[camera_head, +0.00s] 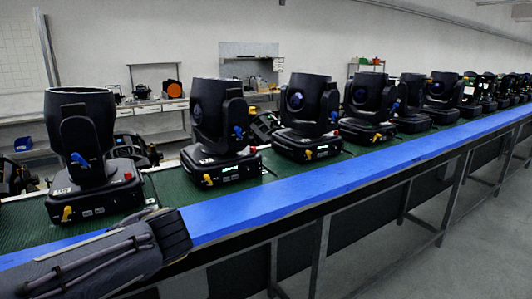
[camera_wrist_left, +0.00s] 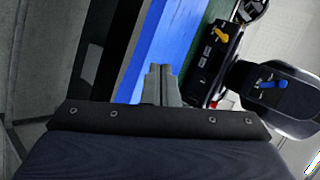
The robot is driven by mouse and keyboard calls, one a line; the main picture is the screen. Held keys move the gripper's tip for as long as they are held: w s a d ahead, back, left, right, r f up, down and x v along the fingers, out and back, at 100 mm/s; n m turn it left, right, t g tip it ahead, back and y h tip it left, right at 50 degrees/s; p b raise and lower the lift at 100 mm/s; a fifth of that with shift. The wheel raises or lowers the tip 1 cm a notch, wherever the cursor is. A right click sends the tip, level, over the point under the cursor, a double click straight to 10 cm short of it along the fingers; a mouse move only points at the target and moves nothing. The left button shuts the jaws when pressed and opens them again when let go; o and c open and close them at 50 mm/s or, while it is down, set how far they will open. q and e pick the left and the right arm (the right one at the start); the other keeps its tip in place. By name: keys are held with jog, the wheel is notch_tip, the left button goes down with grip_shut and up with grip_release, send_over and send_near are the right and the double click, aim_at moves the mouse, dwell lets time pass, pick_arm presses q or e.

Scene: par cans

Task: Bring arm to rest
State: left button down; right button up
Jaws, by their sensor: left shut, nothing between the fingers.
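My left arm (camera_head: 100,262) comes in from the lower left in the head view, in front of the blue edge of the long bench. In the left wrist view my left gripper (camera_wrist_left: 160,70) is shut and empty, its two grey fingers together. The fingers point toward the blue edge strip (camera_wrist_left: 172,40) and appear apart from any light. The nearest black moving-head light (camera_head: 84,140) stands upright on the bench, beyond the arm. A light with a blue lever (camera_wrist_left: 270,84) and yellow plug (camera_wrist_left: 221,35) shows at the right of the wrist view. My right gripper is out of view.
Several more black lights, such as this one (camera_head: 221,125), stand in a row along the green bench top (camera_head: 180,187). The blue front edge (camera_head: 300,197) runs to the right. The floor (camera_head: 470,240) in front is clear. Shelves and a worktable stand behind.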

pick_arm(q)
jog(key=s+f+n+g+h+p, duration=0.3)
jog(key=s+h, duration=0.4)
jog(key=s, duration=0.7)
jog(key=s+d+f+n+t+h+p, duration=0.1)
jog(key=s+d+n+t+h+p, duration=0.1)
jog(key=s+d+n+h+p, duration=0.2)
jog(key=s+d+h, duration=0.2)
jog(key=s+d, duration=0.2)
jog(key=shift+s+d+n+t, duration=0.25)
jog(key=shift+s+n+t, duration=0.15)
jog(key=c, duration=2.1)
grip_release()
